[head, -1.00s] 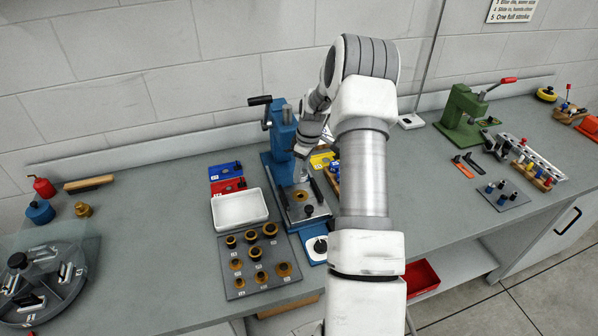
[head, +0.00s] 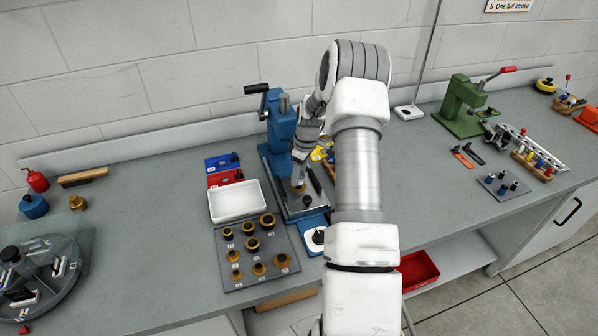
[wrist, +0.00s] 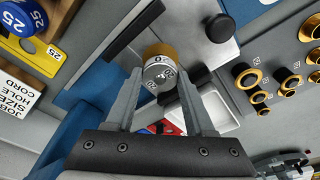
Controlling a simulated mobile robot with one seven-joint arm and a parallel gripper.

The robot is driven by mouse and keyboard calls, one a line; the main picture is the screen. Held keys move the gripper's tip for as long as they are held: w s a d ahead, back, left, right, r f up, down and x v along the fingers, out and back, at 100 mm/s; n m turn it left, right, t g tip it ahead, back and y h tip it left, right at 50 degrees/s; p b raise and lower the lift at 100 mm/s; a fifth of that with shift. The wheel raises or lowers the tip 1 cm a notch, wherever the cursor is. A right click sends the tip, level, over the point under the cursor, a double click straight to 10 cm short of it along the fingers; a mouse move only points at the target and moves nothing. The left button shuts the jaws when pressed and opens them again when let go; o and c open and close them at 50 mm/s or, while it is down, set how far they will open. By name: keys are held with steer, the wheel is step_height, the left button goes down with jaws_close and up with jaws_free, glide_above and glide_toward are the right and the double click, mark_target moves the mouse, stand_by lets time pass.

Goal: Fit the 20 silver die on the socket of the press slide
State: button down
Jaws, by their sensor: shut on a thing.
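My gripper (wrist: 160,88) is shut on the silver die (wrist: 160,75), whose near face is marked 20. Just beyond the die in the wrist view is a brass-coloured ring (wrist: 158,50) on the grey press slide (wrist: 190,22). Die and ring overlap in this view, so I cannot tell whether they touch or are seated. In the head view my gripper (head: 299,178) is low over the slide of the blue press (head: 281,128) and hides the die and most of the socket. The slide's black knob (wrist: 220,28) is beside it.
A white tray (head: 213,207) and a grey board (head: 222,271) with several brass-rimmed dies stand left of the slide.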

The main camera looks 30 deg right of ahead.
steer(key=shift+f+b, duration=1)
steer(key=shift+f, duration=0.25)
stand_by(0.4)
steer(key=shift+c, duration=0.9)
jaws_free()
